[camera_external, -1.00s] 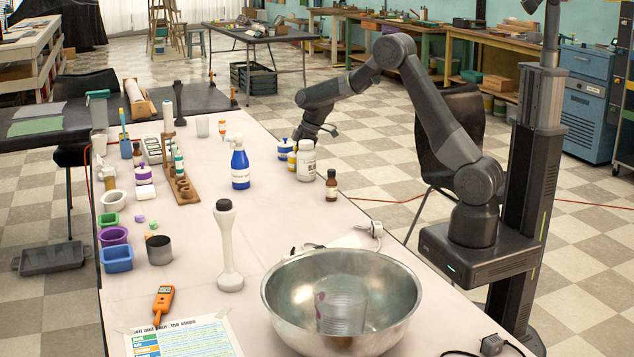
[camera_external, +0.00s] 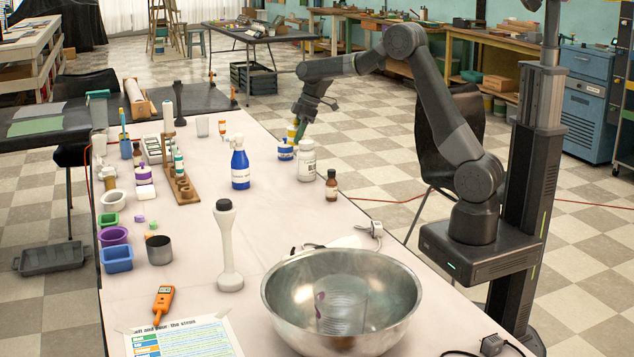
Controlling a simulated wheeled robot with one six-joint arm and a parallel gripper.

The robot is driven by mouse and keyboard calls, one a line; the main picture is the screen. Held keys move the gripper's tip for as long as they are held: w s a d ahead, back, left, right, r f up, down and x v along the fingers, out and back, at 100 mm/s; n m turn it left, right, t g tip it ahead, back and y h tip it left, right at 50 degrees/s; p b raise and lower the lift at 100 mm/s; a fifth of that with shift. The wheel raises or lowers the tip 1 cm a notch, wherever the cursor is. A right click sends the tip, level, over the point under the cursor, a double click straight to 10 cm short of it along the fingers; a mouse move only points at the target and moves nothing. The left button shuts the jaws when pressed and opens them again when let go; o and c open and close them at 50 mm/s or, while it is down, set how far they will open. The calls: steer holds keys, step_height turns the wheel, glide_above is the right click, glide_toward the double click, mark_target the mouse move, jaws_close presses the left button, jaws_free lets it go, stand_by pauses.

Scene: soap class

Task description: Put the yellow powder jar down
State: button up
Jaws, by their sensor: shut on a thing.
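The yellow powder jar (camera_external: 292,131) is small in the picture and partly hidden by my gripper. My gripper (camera_external: 298,124) is shut on it near the table's far right edge. The jar shows above and behind the blue-and-white jar (camera_external: 285,152) and the white jar (camera_external: 307,164). It appears raised, but the exact gap to the table (camera_external: 285,215) is hard to tell from this view.
A blue bottle (camera_external: 240,168) stands left of the jars and a small brown bottle (camera_external: 331,187) in front right. A wooden rack (camera_external: 182,188) is further left. A large metal bowl (camera_external: 385,325) fills the front. The table's middle is clear.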

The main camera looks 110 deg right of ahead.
steer(key=shift+r, duration=0.4)
steer(key=w+a+n+y+p, duration=0.1)
steer(key=w+a+n, duration=0.2)
steer(key=w+a, duration=0.65)
steer(key=w+a+n+y, duration=0.2)
steer(key=w+a+n, duration=0.35)
steer(key=a, duration=0.75)
steer(key=w+a+n+g+y+p, duration=0.1)
steer(key=w+a+n, duration=0.15)
steer(key=a, duration=0.95)
steer(key=w+a+n+g+p, duration=0.15)
steer(key=w+a, duration=0.25)
steer(key=a, duration=0.7)
steer(key=s+a+n+g+y, duration=0.1)
steer(key=s+a+n, duration=0.3)
steer(key=a, duration=0.8)
steer(key=s+a+n+g, duration=0.1)
steer(key=s+a+n, duration=0.25)
steer(key=a, duration=0.95)
steer(key=s+a+n+g+p, duration=0.15)
steer(key=s+a+n, duration=0.45)
steer(key=s+a, duration=0.8)
steer(key=shift+g, duration=0.4)
step_height(320, 180, down, 5)
steer(key=shift+f, duration=2.4)
